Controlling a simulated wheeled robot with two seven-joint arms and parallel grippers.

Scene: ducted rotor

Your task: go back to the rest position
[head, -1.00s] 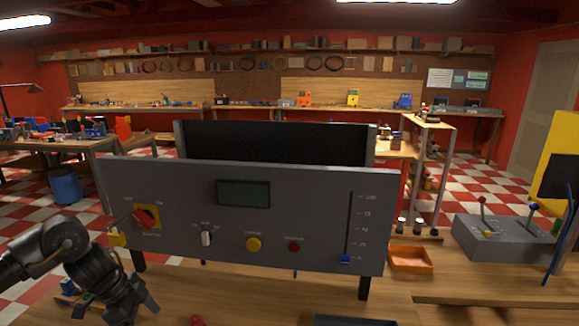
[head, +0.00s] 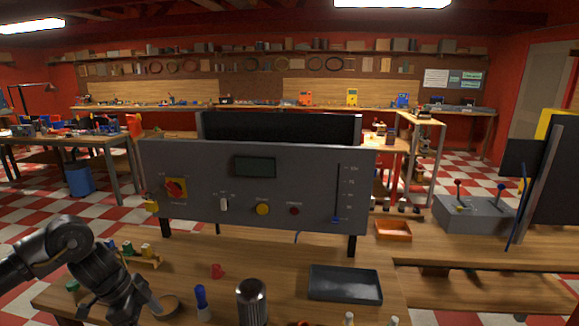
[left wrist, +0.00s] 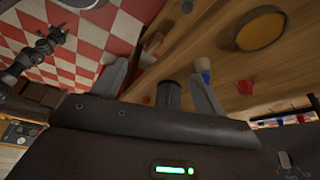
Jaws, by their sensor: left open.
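My left gripper (head: 142,308) is low at the left in the head view, over the front of the wooden bench (head: 200,258). Its jaws are open in the left wrist view (left wrist: 160,85), with a dark cylinder (left wrist: 171,95) showing between the fingers; I cannot tell its distance. Nothing is visibly gripped. The grey control panel (head: 300,185) stands upright beyond the gripper, apart from it. It has a red rotary switch on yellow (head: 175,188), a screen, a yellow button, a red button and a blue slider knob (head: 336,221) at the bottom of its slot. My right gripper is not visible.
A round dish (head: 166,307), blue-topped item (head: 201,300), ribbed metal cylinder (head: 252,303), red piece (head: 217,271) and black tray (head: 345,284) are on the bench. An orange tray (head: 393,231) and a grey lever box (head: 470,214) are to the right.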

